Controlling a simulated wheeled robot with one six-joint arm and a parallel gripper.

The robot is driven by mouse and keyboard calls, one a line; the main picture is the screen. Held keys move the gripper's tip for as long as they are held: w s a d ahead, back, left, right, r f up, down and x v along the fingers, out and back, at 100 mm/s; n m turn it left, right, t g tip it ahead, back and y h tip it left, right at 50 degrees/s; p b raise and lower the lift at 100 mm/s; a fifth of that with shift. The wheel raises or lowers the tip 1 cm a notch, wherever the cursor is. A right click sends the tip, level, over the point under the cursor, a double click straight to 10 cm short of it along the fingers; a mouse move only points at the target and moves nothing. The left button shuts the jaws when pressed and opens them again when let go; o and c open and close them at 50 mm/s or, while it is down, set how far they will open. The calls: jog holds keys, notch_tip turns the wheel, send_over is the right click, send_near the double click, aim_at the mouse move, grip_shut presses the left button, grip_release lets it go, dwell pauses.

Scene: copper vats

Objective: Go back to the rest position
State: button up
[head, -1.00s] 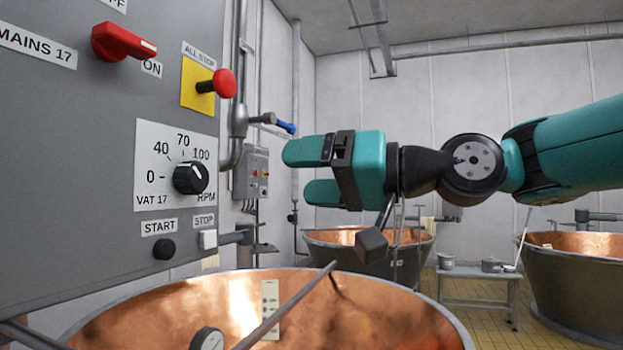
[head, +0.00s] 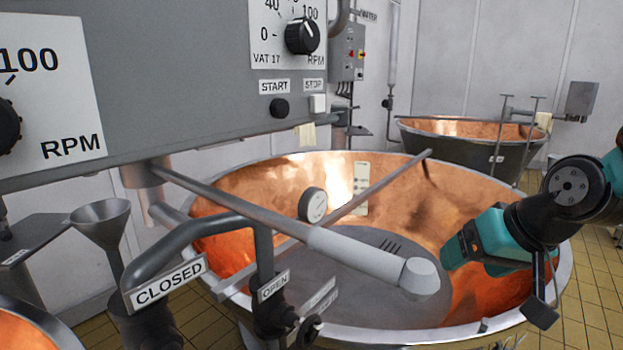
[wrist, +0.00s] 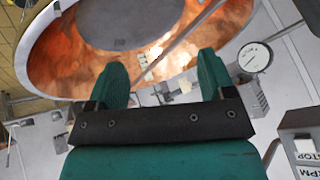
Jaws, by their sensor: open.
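My gripper (head: 455,252) is teal with a dark bracket. In the head view it is over the right side of the large copper vat (head: 470,190), pointing left and slightly down. In the wrist view its two fingers (wrist: 160,80) are spread apart with nothing between them. The vat's copper inside (wrist: 60,40) lies beyond the fingertips in that view. My arm comes in from the right edge of the head view.
A grey control panel (head: 180,90) hangs at the upper left. A steel pipe (head: 340,250) and a thin rod cross the vat, with a dial gauge (head: 313,204) beside them. Valve handles (head: 170,285) stand in front. Another vat (head: 470,140) is behind. Tiled floor lies at right.

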jog(key=s+d+f+g+h, duration=0.3)
jog(key=s+d+f, duration=0.2)
jog(key=s+f, duration=0.2)
jog(key=s+a+r+n+g+y, duration=0.1)
jog(key=s+a+r+n+y, duration=0.1)
jog(key=s+a, duration=0.3)
jog(key=s+a+r+n+g+y, duration=0.2)
jog(key=s+a+r+n, duration=0.3)
jog(key=a, duration=0.4)
jog(key=shift+s+r, duration=0.25)
jog(key=shift+s, duration=0.05)
